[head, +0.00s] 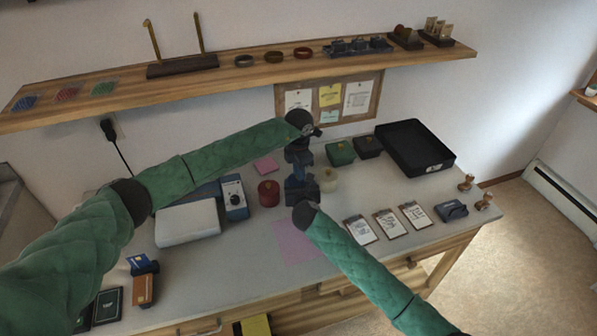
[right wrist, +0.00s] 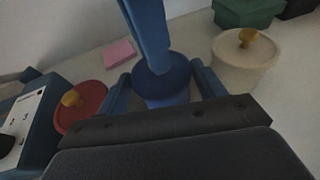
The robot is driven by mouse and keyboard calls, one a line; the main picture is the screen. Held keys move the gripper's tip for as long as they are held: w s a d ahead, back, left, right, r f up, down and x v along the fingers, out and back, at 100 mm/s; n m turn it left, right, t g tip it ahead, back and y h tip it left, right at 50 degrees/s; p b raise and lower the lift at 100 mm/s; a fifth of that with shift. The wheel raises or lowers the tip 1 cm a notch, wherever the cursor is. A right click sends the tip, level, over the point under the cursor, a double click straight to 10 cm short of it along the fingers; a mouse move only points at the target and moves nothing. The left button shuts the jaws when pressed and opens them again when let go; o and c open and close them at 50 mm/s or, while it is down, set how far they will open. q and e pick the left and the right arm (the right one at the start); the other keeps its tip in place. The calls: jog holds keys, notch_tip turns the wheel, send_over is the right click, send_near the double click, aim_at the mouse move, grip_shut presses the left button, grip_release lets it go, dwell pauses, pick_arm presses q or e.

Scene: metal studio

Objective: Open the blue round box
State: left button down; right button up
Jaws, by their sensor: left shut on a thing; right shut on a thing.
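The blue round box (right wrist: 166,98) stands upright between the fingers of my right gripper (right wrist: 162,88) in the right wrist view. My right gripper is shut on its body from the sides. My left gripper (right wrist: 152,66) comes down from above and is shut at the top middle of the box's darker blue lid (right wrist: 178,72), where its fingers hide the knob. I cannot tell whether any gap lies between lid and body. In the head view my left gripper (head: 297,168) is above my right gripper (head: 302,187), and together they mostly hide the box.
A red round box (head: 268,193) stands left of the grippers and a cream one (head: 327,180) close to the right. A blue device (head: 234,198), a green box (head: 340,153) and a black tray (head: 415,148) are farther out. A pink sheet (head: 296,242) lies in front.

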pick_arm(q)
jog(key=shift+r, duration=0.2)
pick_arm(e)
jog(key=shift+s+f, duration=0.1)
jog(key=shift+f, duration=0.05)
pick_arm(q)
jog(key=shift+r+g+h, duration=0.3)
jog(key=shift+g+h, duration=0.1)
jog(key=shift+g, duration=0.2)
dwell(0.5)
jog(key=shift+r, duration=0.2)
jog(key=shift+r, duration=0.35)
jog(key=shift+r, duration=0.55)
